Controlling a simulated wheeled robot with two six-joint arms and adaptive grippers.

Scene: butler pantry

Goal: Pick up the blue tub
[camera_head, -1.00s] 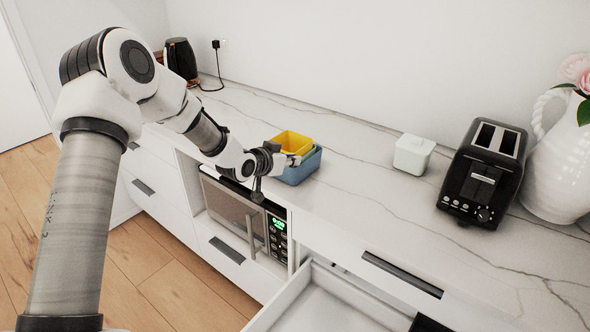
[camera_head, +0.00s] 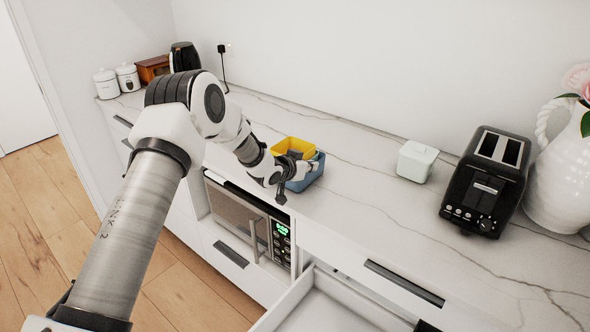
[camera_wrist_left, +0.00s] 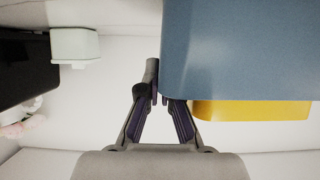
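The blue tub (camera_head: 311,179) stands on the marble counter near its front edge, above the microwave. A yellow tub (camera_head: 289,143) sits inside it. In the left wrist view the blue tub (camera_wrist_left: 240,50) fills the upper right, with the yellow tub (camera_wrist_left: 250,110) showing past its rim. My left gripper (camera_head: 314,165) is at the tub's right side. In the wrist view its fingers (camera_wrist_left: 160,97) are close together around the tub's side wall, one outside and the other partly hidden behind the rim. My right gripper is not in view.
A drawer (camera_head: 330,305) is open below. The counter between the tubs and the white box is clear.

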